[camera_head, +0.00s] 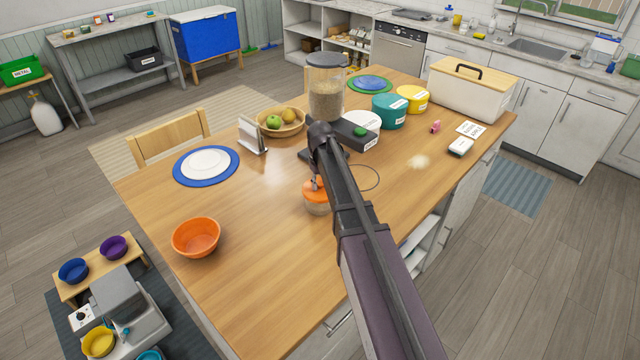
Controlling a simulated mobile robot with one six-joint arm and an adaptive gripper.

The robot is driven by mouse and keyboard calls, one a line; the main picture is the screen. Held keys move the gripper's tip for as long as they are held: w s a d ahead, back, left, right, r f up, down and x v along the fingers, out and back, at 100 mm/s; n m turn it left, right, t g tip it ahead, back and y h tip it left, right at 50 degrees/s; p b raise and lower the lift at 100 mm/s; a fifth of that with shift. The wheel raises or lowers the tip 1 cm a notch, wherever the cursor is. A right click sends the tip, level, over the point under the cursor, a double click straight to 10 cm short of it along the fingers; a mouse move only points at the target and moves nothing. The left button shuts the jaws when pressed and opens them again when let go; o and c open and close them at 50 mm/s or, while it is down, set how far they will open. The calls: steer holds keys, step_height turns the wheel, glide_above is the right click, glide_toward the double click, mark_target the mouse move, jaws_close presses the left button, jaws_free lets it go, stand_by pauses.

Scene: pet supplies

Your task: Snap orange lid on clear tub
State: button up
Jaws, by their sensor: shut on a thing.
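The clear tub (315,209) stands on the wooden table near its middle, with tan contents showing through its side. The orange lid (313,195) is at the tub's top and looks roughly level. Whether it is fully seated cannot be told at this size. My gripper (316,183) is above the tub, shut on the orange lid. My arm comes in from the lower right and hides the right side of the lid and tub and most of the fingers.
An orange bowl (196,238) stands to the left front on the table (265,255). A tall kibble dispenser (325,88), a fruit bowl (281,123) and a white-and-wood bin (460,95) stand farther back. A thin dark cable loop (378,178) lies right of my arm.

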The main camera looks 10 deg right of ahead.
stand_by(0.8)
steer(key=o, duration=1)
steer(key=o, duration=0.3)
steer(key=shift+r+p, duration=3.5)
